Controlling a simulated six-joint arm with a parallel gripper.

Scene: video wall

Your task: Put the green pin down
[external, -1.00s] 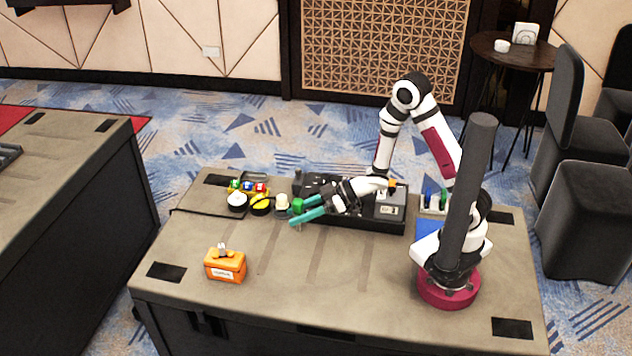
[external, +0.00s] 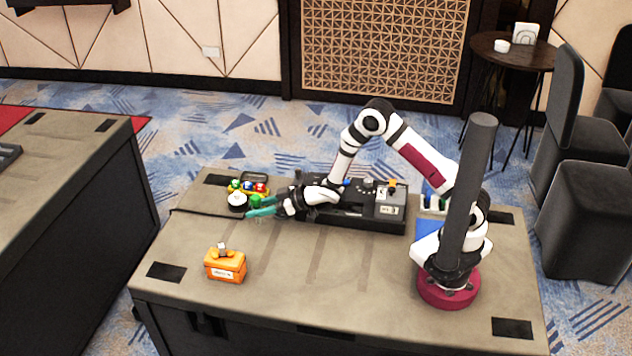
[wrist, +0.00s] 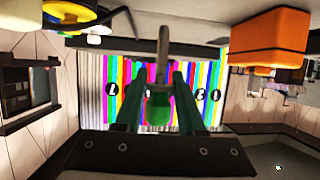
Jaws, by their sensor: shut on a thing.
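The green pin (external: 256,200) is held between the teal fingers of my gripper (external: 250,207), over the left back part of the table. In the wrist view the pin (wrist: 158,106) shows as a green block with a grey shaft between the two dark green fingers (wrist: 160,82). I cannot tell whether the pin touches the table. My gripper is just right of and in front of a round white-topped object (external: 237,199) with a black base.
Small pieces with green, blue and red tops (external: 249,187) stand behind my gripper. A black console (external: 360,218) is to the right, and an orange box (external: 226,265) is nearer the front. The front middle of the table is clear.

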